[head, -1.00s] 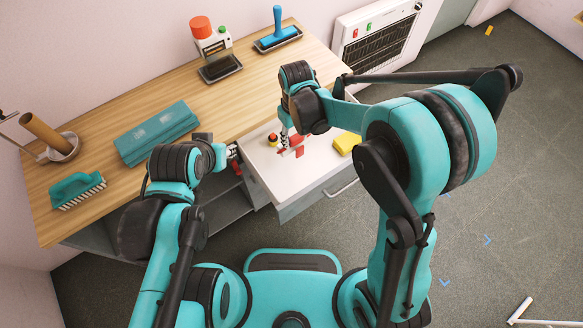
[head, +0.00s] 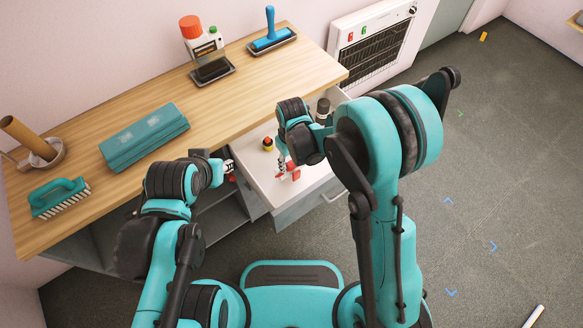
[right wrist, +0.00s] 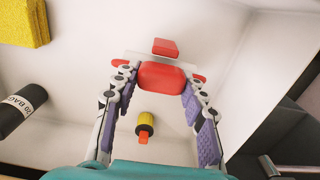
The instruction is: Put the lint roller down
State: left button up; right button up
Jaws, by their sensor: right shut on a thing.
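My right gripper (right wrist: 160,80) is shut on a red thing (right wrist: 162,76) with smooth rounded edges, which I take to be the lint roller; only part of it shows. In the head view the right gripper (head: 287,172) is over the open white drawer (head: 262,182), its red parts small there. A separate-looking red block (right wrist: 165,47) shows just beyond the held piece; I cannot tell if they are joined. I cannot tell whether the held piece touches the drawer floor. My left gripper (head: 231,172) is beside the drawer's left side, its fingers too small to judge.
The drawer also holds a yellow sponge (right wrist: 25,20), a black bag roll (right wrist: 20,112) and a small yellow-and-black item with a red tip (right wrist: 145,128).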

notch_tip(320, 180, down, 3)
jog(key=shift+r+b, duration=0.15)
jog(key=shift+b, duration=0.2)
jog(key=o, duration=1.1)
